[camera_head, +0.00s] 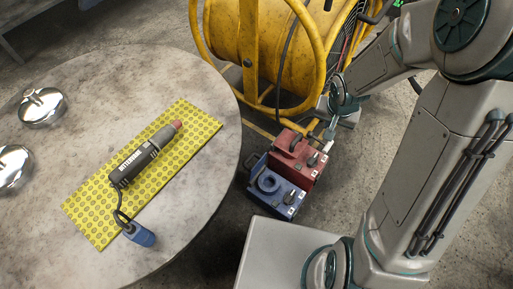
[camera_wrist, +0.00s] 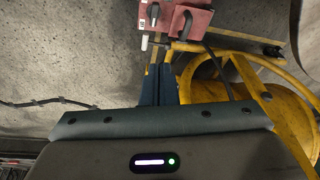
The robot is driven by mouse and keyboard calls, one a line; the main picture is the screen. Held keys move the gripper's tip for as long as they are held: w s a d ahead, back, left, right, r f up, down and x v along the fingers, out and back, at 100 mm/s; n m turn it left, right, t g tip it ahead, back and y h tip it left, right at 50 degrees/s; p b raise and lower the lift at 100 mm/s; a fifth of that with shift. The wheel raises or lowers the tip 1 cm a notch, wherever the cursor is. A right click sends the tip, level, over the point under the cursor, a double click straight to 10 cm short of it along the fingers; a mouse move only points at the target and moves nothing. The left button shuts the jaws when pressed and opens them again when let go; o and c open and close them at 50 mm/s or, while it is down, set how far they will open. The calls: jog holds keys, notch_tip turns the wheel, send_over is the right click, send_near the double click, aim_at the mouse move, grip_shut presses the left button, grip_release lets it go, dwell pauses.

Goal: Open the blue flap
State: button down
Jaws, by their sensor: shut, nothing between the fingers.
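My gripper (camera_head: 327,140) is beside the red box's upper right end, apart from the blue box. In the wrist view my gripper (camera_wrist: 160,72) is shut and empty, with the red box (camera_wrist: 172,18) beyond its fingertips. The blue box is not visible there.
A yellow cable reel (camera_head: 270,50) stands behind the boxes; its frame also shows in the wrist view (camera_wrist: 225,75). Metal lids (camera_head: 42,106) sit at the left.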

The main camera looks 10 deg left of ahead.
jog(key=w+a+f+m+y+b, duration=0.1)
jog(key=a+f, duration=0.4)
jog(key=f, duration=0.2)
jog(key=w+a+f+y+b, duration=0.15)
jog(key=a+f, duration=0.25)
jog(key=f, duration=0.4)
jog(key=m+y+b, duration=0.1)
jog(key=m+y, duration=0.1)
jog(key=y, duration=0.2)
send_near(250, 159)
jog(key=shift+g+h, duration=0.25)
jog(key=shift+g, duration=0.15)
jog(key=b+x, duration=0.1)
jog(key=x, duration=0.1)
jog(key=b+x, duration=0.1)
jog(key=x, duration=0.1)
jog(key=b+x, duration=0.1)
jog(key=x, duration=0.1)
jog(key=shift+w+a+r+b, duration=0.1)
jog(key=shift+w+r+b, duration=0.05)
jog(key=shift+w+b, duration=0.15)
